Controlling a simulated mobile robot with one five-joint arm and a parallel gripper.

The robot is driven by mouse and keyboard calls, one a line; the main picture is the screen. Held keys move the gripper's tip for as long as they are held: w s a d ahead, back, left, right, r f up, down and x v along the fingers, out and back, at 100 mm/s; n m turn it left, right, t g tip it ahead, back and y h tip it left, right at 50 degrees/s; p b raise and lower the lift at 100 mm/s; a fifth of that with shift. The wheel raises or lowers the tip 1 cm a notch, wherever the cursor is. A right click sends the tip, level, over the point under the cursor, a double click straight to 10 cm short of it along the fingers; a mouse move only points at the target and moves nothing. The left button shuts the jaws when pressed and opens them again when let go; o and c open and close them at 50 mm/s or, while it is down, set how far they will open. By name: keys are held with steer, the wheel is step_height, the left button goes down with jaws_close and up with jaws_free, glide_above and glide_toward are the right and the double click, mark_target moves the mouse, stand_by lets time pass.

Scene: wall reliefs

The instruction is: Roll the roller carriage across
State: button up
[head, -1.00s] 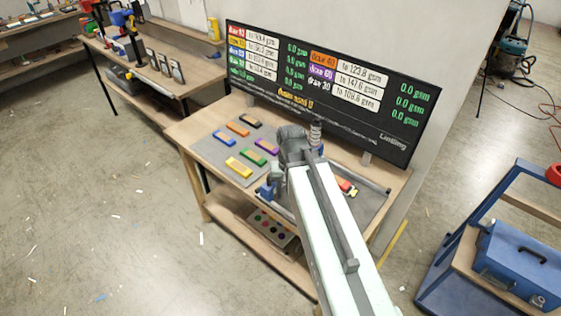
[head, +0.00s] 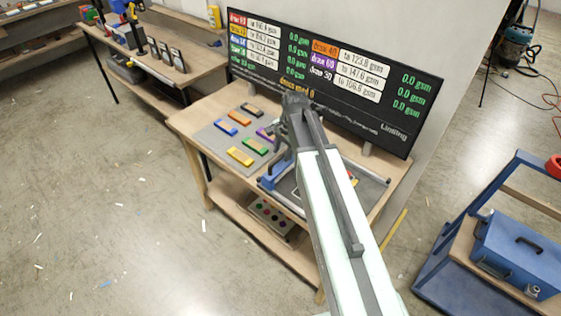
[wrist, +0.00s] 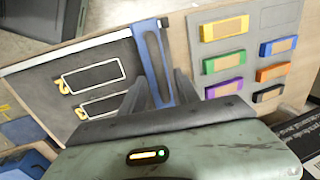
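The blue roller carriage (head: 274,177) stands at the left end of the dark print bed, partly hidden by my arm in the head view. In the wrist view, the carriage (wrist: 151,58) shows as a blue bar across the bed, running up from between my fingers. The bed (wrist: 45,80) carries white-outlined frames with yellow parts. My gripper (wrist: 160,78) looks open, one finger on each side of the carriage in the picture. Whether the fingers touch it cannot be told. In the head view, my gripper (head: 279,150) is small, close to the carriage's far side.
A grey mat with several coloured blocks (head: 240,156) lies left of the carriage on the wooden table (head: 190,122). A dark display board (head: 335,85) stands behind. A lower shelf holds a button box (head: 270,214). A blue cart with a toolbox (head: 520,250) stands right.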

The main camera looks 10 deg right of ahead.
steer(key=shift+w+f, duration=0.1)
steer(key=shift+f, duration=0.65)
steer(key=shift+r, duration=0.15)
jaws_close()
steer(key=shift+a, duration=0.1)
stand_by(0.6)
